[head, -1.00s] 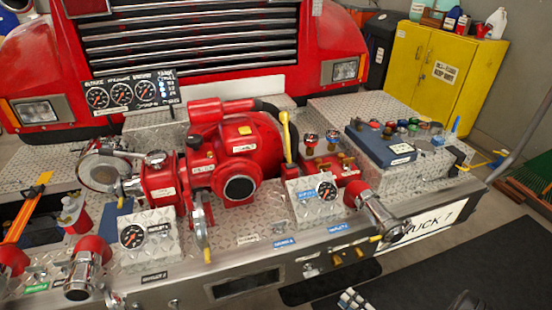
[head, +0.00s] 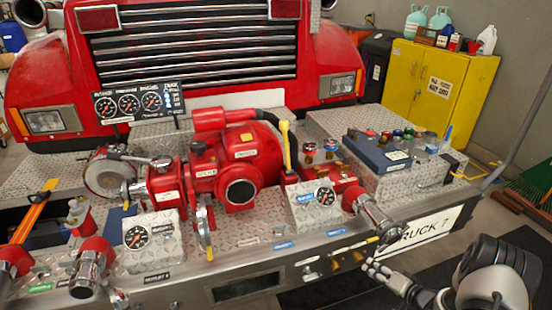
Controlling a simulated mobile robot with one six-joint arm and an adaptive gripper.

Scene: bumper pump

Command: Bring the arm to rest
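My gripper (head: 378,271) shows at the lower right of the head view, in front of the truck's bumper edge. Its silver fingers point left, toward the bumper. The picture is too small to tell whether they are apart or together, and I see no object in them. My arm's white and black links are behind it at the right edge. The red pump (head: 238,168) sits on the diamond-plate bumper deck (head: 262,231), to the left of and beyond my gripper.
A chrome outlet (head: 374,217) juts from the bumper's front right, close to my gripper. A blue case (head: 378,153) with coloured caps lies on the right deck. A yellow cabinet (head: 432,92) stands behind. Black matting (head: 520,243) covers the floor at right.

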